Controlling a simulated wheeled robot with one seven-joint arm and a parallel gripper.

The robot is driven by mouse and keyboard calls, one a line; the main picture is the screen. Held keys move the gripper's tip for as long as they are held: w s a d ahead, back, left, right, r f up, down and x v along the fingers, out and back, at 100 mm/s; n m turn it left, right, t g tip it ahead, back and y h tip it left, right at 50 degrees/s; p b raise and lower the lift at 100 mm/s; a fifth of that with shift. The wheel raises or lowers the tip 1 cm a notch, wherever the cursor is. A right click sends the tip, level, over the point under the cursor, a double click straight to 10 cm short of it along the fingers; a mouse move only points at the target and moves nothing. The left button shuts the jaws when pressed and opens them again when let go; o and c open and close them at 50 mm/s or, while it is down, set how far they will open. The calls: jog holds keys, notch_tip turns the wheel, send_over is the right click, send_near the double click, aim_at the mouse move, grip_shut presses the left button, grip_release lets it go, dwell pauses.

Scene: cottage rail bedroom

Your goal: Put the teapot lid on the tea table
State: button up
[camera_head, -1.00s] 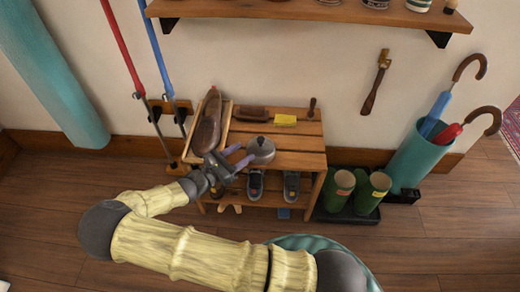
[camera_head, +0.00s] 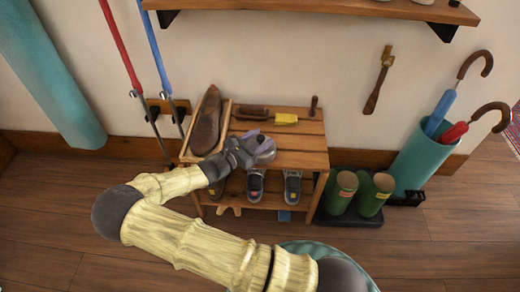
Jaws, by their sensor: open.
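The teapot lid (camera_head: 266,149), a grey dome with a knob, rests on the top slats of the wooden shoe bench (camera_head: 305,158). My gripper (camera_head: 258,142) is at the lid, its open fingers reaching around or beside it from the left. The gripper hides much of the lid, and I cannot tell whether the fingers touch it. No tea table can be made out in this view.
A brown shoe (camera_head: 207,122) lies in a wooden tray at the bench's left. A brush (camera_head: 252,112) and a yellow block (camera_head: 286,118) lie behind the lid. Green boots (camera_head: 341,192) and a teal umbrella stand (camera_head: 416,160) are at right.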

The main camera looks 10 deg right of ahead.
jog(key=shift+w+d, duration=0.2)
jog(key=shift+d, duration=0.15)
grip_shut()
dwell(0.3)
